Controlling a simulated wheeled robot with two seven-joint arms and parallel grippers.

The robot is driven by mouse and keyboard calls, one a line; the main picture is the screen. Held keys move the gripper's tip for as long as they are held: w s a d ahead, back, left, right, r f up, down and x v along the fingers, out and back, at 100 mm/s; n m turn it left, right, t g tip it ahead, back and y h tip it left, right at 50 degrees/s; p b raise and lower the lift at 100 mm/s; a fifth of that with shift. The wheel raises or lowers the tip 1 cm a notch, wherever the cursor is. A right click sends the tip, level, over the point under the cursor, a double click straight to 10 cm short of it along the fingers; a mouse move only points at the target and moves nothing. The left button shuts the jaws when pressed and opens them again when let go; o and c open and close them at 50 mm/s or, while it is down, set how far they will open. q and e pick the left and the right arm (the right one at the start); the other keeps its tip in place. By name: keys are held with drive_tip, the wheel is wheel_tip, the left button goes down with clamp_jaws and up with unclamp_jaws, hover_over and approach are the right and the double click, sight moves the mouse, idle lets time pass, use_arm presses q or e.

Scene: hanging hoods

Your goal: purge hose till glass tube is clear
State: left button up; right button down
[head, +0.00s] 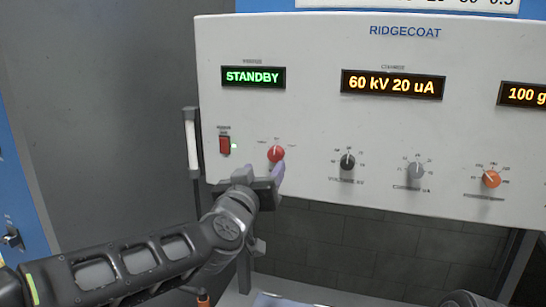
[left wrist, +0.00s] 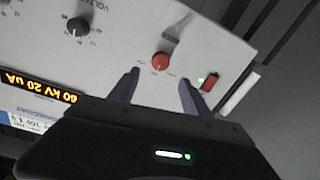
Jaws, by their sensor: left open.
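The control panel (head: 310,110) is a white box marked RIDGECOAT. Its left display (head: 253,77) reads STANDBY in green. A red knob (head: 276,154) sits below that display, and a red rocker switch (head: 225,146) with a small green light is left of it. My left gripper (head: 264,170) is at the panel's lower left, just below the red knob. In the left wrist view its two purple fingers (left wrist: 158,88) are open and empty, with the red knob (left wrist: 161,61) beyond the gap between them. My right gripper is not in view.
The middle display (head: 392,84) reads 60 kV 20 uA. A black knob (head: 347,160), a grey knob (head: 415,170) and an orange knob (head: 491,179) run to the right. A grey wall is left of the panel.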

sight(274, 155)
use_arm(q)
drive_tip(key=p+x, duration=0.1)
drive_tip(key=x, duration=0.7)
clamp_jaws()
idle(0.6)
